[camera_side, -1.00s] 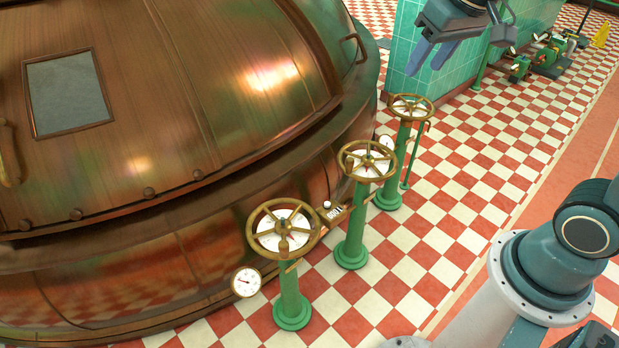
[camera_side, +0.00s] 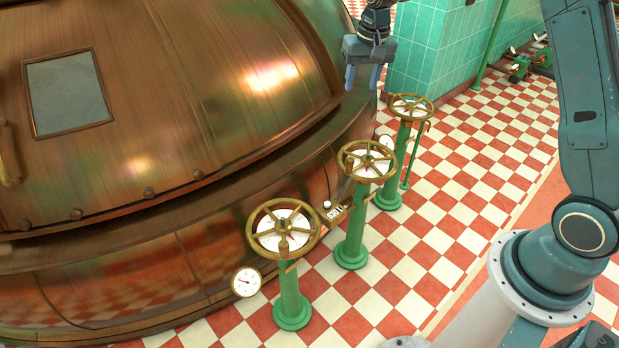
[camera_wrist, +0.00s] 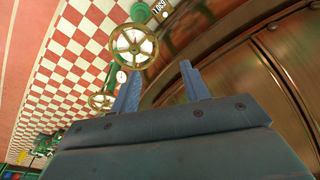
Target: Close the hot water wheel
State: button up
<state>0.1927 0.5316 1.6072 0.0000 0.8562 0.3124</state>
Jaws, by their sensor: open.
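Three brass handwheels over white dials stand on green posts beside the copper kettle: a front wheel (camera_side: 283,228), a middle wheel (camera_side: 366,161) and a rear wheel (camera_side: 410,107). My gripper (camera_side: 362,80) is open and empty, fingers pointing down, above the middle wheel and left of the rear one in the side view. In the wrist view, a wheel (camera_wrist: 133,47) lies beyond the fingertips (camera_wrist: 158,76), apart from them, and another (camera_wrist: 102,102) shows at lower left.
The copper kettle (camera_side: 200,90) fills the left side, with its curved rim close to the wheels. A green tiled pillar (camera_side: 435,50) stands behind the rear wheel. A gauge (camera_side: 246,282) sits by the front post. The checkered floor (camera_side: 470,190) right of the posts is clear.

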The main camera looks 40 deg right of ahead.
jog(key=w+d+f+m, duration=0.1)
jog(key=w+d+f, duration=0.25)
jog(key=f, duration=0.55)
jog(key=m+g, duration=0.1)
jog(key=g, duration=0.1)
send_over(351, 159)
notch_tip(351, 159, down, 11)
jog(key=shift+w, duration=0.1)
jog(key=shift+f, duration=0.1)
jog(key=shift+f, duration=6.8)
jog(key=shift+c, duration=0.3)
grip_shut()
